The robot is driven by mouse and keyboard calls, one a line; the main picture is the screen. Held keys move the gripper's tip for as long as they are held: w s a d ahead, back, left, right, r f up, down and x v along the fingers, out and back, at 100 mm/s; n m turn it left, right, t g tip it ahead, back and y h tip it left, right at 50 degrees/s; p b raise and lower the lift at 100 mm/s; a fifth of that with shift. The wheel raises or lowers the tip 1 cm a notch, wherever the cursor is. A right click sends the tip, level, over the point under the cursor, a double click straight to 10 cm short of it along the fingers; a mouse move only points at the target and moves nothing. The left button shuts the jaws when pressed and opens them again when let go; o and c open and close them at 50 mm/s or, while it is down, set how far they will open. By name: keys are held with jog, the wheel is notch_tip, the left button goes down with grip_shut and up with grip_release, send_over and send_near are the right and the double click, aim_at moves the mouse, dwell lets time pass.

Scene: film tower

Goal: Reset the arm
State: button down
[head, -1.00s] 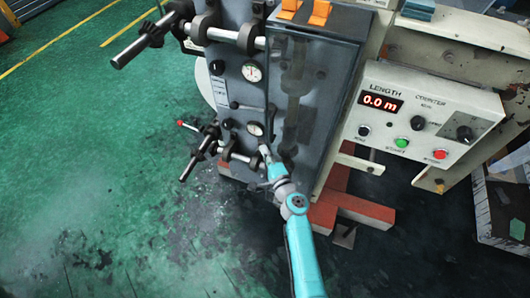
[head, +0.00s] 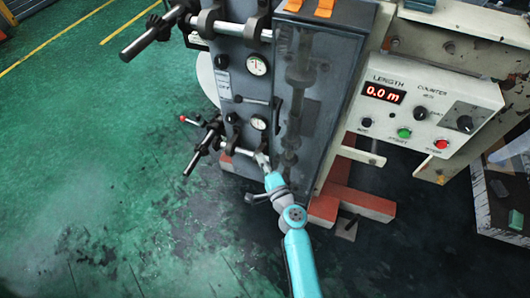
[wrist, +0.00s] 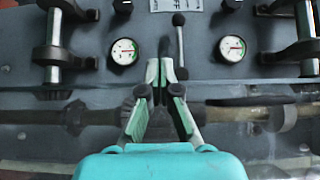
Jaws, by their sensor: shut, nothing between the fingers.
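My teal arm (head: 300,260) reaches up from the bottom of the head view. My gripper (head: 262,156) is in front of the dark machine panel, just below the lower dial gauge (head: 258,122). In the wrist view my gripper (wrist: 160,72) is shut and empty, its fingertips together. It points at the panel between two round gauges, the left one (wrist: 124,51) and the right one (wrist: 232,48). A lever with a black knob (wrist: 179,19) stands just right of the fingertips; I cannot tell the gap in depth.
Rollers jut from the panel, an upper one (head: 150,35) and a lower one (head: 203,149). A control box (head: 420,112) reading 0.0 m is at the right. Orange feet (head: 367,203) stand below the machine. The green floor (head: 90,150) at left is open.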

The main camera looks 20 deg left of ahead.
jog(key=s, duration=0.6)
jog(key=shift+s, duration=0.25)
